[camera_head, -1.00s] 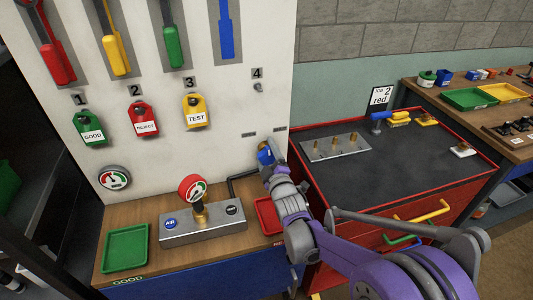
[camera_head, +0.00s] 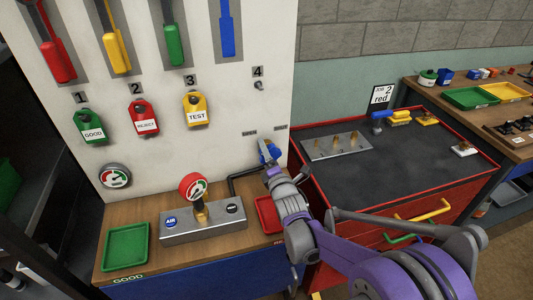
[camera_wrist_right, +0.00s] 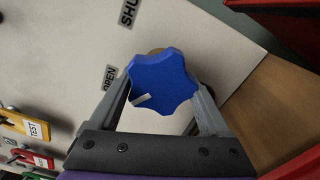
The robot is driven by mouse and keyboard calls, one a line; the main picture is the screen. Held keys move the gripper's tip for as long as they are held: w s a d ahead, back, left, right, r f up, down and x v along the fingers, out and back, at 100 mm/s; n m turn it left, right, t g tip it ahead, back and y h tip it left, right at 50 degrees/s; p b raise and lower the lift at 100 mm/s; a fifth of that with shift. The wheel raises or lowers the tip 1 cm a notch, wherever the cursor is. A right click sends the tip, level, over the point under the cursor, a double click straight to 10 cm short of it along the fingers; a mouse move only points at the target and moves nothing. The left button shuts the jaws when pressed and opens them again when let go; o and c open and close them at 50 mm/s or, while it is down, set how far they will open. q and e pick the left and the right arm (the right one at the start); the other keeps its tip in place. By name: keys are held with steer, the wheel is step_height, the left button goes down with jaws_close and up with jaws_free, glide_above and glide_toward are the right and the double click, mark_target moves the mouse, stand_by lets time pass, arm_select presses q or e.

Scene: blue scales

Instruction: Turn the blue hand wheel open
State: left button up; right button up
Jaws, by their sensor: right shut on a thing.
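The blue hand wheel (camera_head: 268,151) is on the white panel, low at its right edge; it also shows in the wrist view (camera_wrist_right: 164,78). It is lobed and has a white mark on its face, at the lower left in the wrist view. My right gripper (camera_wrist_right: 163,90) has one finger on each side of the wheel and is shut on it. The OPEN label (camera_wrist_right: 109,77) is left of the wheel in the wrist view, and the SHUT label (camera_wrist_right: 128,13) is above it. My left gripper is out of view.
A pressure gauge (camera_head: 193,187) stands on a grey block (camera_head: 204,222) left of my right arm. A black pipe (camera_head: 233,184) runs up close to the gripper. A red tray (camera_head: 268,213) lies below the wrist. The red-rimmed cabinet (camera_head: 400,150) is to the right.

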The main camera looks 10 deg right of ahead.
steer(key=shift+f+n, duration=0.1)
steer(key=shift+n, duration=0.5)
steer(key=o, duration=1.2)
steer(key=s, duration=1)
steer(key=shift+s+d, duration=0.2)
steer(key=shift+s, duration=0.2)
